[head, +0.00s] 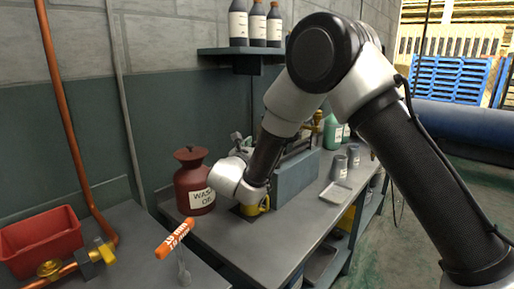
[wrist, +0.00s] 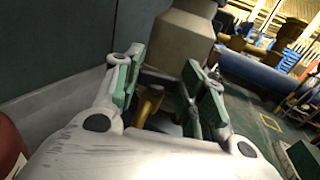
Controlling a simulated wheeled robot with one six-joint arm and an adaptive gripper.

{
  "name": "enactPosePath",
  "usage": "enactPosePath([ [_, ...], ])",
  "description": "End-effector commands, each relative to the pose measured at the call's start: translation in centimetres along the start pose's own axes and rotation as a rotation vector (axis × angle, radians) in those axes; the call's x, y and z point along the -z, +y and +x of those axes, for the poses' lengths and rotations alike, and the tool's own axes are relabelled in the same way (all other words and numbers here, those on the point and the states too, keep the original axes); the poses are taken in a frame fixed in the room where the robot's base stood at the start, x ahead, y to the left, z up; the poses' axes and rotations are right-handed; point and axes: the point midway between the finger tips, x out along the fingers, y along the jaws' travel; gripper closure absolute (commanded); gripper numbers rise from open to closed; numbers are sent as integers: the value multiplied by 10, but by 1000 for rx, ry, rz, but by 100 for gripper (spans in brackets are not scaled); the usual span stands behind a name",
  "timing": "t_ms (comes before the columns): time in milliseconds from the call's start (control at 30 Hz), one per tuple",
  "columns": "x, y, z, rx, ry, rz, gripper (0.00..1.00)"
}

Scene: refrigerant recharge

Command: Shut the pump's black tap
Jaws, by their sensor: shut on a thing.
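My gripper (wrist: 166,68) points away from the wrist camera, its two green-padded fingers a little apart. It is shut on a dark part between the fingertips. I cannot make out clearly whether this is the black tap. A yellow piece (wrist: 150,104) shows low between the fingers, and a beige-grey body (wrist: 180,38) stands just beyond them. In the head view my wrist and forearm cover the gripper and most of the pump. Yellow parts (head: 263,204) show just below my wrist on the bench.
A red-brown waste-oil can (head: 190,180) stands close left of my wrist. A grey-blue case (head: 297,177) stands to the right, with grey cups (head: 352,158) and a tray (head: 335,195) beyond. The bench front (head: 265,245) is clear.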

Motion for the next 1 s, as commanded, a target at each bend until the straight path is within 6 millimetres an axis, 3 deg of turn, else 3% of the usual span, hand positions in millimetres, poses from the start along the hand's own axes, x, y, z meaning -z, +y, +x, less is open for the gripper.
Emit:
enactPosePath([
  [500, 1, 8, 1, 318, 1, 0, 83],
  [1000, 0, 8, 2, 373, 0, 0, 83],
])
